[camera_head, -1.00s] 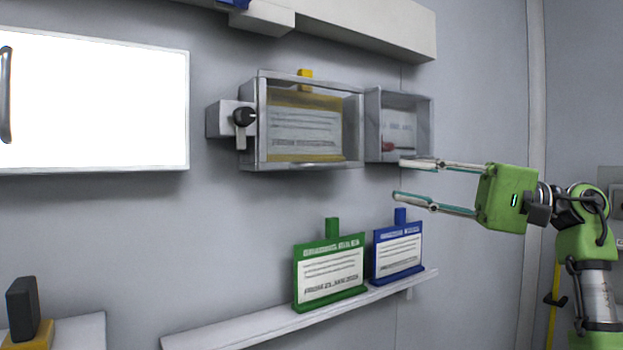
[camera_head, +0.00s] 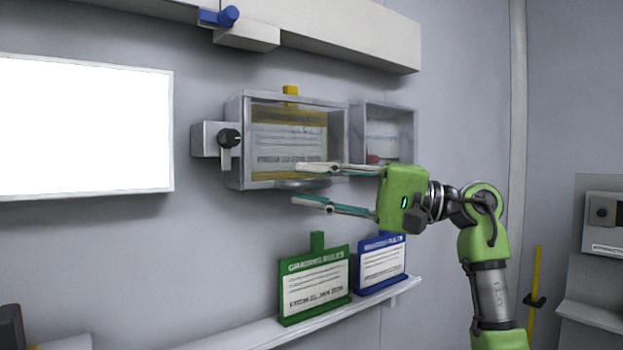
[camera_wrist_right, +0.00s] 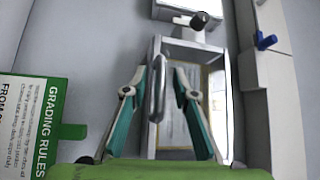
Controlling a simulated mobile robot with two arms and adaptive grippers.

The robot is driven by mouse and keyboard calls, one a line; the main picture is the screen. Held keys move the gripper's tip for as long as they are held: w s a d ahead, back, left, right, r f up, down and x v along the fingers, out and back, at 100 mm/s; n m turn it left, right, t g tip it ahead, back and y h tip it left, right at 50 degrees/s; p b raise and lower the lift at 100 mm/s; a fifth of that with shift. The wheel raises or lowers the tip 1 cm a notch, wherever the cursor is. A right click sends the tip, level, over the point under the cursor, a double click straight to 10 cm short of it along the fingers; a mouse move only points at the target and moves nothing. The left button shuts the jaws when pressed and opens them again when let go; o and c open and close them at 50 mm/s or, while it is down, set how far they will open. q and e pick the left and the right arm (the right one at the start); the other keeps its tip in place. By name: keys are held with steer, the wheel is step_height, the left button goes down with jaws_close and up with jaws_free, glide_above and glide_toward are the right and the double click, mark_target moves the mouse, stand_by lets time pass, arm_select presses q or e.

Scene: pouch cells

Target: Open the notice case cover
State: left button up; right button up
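The notice case (camera_head: 237,150) is a grey metal box on the wall with a clear front, and a yellow-edged notice (camera_head: 290,140) shows inside. Its cover looks shut. A black knob (camera_head: 230,138) with a grey lever sits on a block at its left side. My right gripper (camera_head: 304,187) is open and empty at the case's lower front edge. In the right wrist view a silver bar handle (camera_wrist_right: 157,88) on the case appears between my open fingers (camera_wrist_right: 154,86); I cannot tell whether they touch it. The knob is at the top there (camera_wrist_right: 198,21). My left gripper is not in view.
A smaller grey box (camera_head: 410,135) with a red part hangs right of the case. Green (camera_head: 314,285) and blue (camera_head: 381,265) signs stand on a ledge (camera_head: 262,337) below my gripper. A pale beam (camera_head: 340,35) with a blue peg (camera_head: 228,16) runs above. A white panel (camera_head: 85,125) is left.

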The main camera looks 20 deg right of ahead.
jaws_close()
steer(key=shift+g, duration=0.3)
